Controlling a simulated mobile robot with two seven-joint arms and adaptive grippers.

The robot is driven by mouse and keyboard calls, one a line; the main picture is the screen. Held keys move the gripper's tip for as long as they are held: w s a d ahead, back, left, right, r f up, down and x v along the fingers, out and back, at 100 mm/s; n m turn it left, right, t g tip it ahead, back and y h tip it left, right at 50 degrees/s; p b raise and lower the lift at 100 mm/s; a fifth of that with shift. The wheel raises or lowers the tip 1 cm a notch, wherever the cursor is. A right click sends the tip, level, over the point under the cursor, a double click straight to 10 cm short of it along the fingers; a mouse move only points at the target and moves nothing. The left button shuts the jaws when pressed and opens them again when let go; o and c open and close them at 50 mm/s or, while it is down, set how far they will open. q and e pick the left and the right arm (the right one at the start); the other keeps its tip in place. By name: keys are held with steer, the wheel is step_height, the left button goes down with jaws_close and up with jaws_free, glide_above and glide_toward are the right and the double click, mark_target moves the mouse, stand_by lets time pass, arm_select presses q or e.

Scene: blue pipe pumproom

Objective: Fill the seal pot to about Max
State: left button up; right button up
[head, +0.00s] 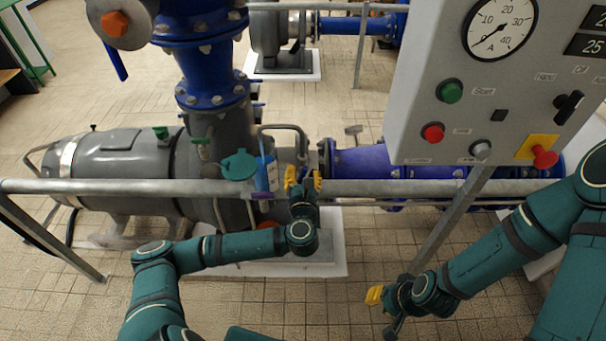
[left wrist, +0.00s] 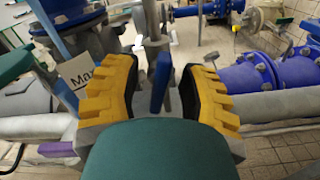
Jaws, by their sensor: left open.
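The seal pot (head: 266,174) looks like a narrow blue vessel with a white label, standing behind the handrail. In the left wrist view its label (left wrist: 84,72) reads "Max", partly cut off by a yellow finger; I cannot make out a liquid level. My left gripper (head: 303,180) is just right of the pot at the rail. In the left wrist view my left gripper (left wrist: 158,88) is open, with a blue lever (left wrist: 160,82) upright between its fingers; I cannot tell whether they touch it. My right gripper (head: 376,296) hangs low below the panel; its opening is unclear.
A horizontal handrail (head: 400,187) crosses in front of the grey pump (head: 130,165). A teal funnel-like part (head: 240,165) is left of the pot, and a purple piece (head: 262,196) is on the rail. The control panel (head: 480,100) fills the upper right.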

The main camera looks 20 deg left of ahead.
arm_select(q)
jaws_close()
